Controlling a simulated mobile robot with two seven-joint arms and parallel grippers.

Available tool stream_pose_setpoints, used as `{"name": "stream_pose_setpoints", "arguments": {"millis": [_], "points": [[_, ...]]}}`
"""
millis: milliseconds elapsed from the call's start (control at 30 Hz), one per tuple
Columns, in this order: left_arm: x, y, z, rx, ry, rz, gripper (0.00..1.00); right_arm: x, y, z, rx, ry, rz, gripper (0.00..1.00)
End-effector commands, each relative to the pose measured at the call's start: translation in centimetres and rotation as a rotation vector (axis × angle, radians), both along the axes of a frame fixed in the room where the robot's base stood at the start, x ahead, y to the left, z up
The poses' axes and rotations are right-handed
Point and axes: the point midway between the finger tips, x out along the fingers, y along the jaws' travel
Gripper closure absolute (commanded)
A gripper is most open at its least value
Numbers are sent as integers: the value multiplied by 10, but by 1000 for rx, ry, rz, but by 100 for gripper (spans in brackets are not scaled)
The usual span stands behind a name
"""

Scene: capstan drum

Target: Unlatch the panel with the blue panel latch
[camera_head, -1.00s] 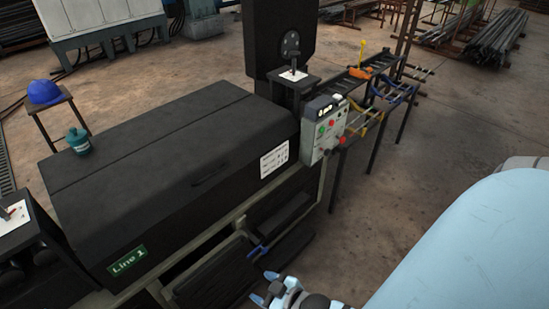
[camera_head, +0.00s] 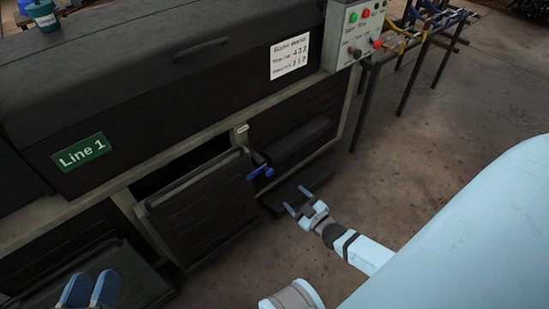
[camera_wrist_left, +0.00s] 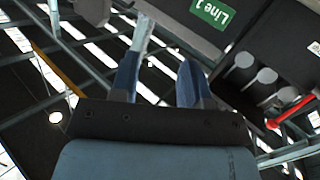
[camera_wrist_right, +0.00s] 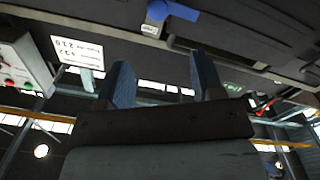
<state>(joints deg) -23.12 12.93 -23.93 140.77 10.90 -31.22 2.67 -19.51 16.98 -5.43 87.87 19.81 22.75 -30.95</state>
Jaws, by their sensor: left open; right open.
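The blue panel latch (camera_head: 260,171) sits at the upper right corner of a dark lower panel (camera_head: 205,212) on the machine's front. The panel stands tilted outward at its top, with a dark gap behind it. The latch also shows at the top of the right wrist view (camera_wrist_right: 172,11). My right gripper (camera_head: 296,199) is open and empty, a little to the right of and below the latch, apart from it. My left gripper (camera_head: 90,288) is low at the left edge of the head view, open and empty; it also shows in the left wrist view (camera_wrist_left: 158,82).
The black machine cover (camera_head: 170,75) carries a green Line 1 sign (camera_head: 84,151). A control box (camera_head: 352,35) with buttons hangs at the upper right. A dark ledge (camera_head: 296,193) lies low beside the panel. Bare floor (camera_head: 420,150) is clear to the right.

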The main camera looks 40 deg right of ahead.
Motion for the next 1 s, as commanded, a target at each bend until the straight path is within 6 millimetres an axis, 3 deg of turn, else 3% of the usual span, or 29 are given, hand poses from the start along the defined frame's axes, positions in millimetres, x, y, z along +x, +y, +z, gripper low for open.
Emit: {"name": "stream_pose_setpoints", "arguments": {"millis": [267,700,1000], "points": [[5,2,-3,27,-59,-3,57,28,-2,-6,-4,-11,-5,39],[22,13,-1,150,-272,7,57,116,3,-6,-5,-9,-4,39],[26,16,2,187,-330,10,57,139,4,-4,-5,-7,-4,39]]}}
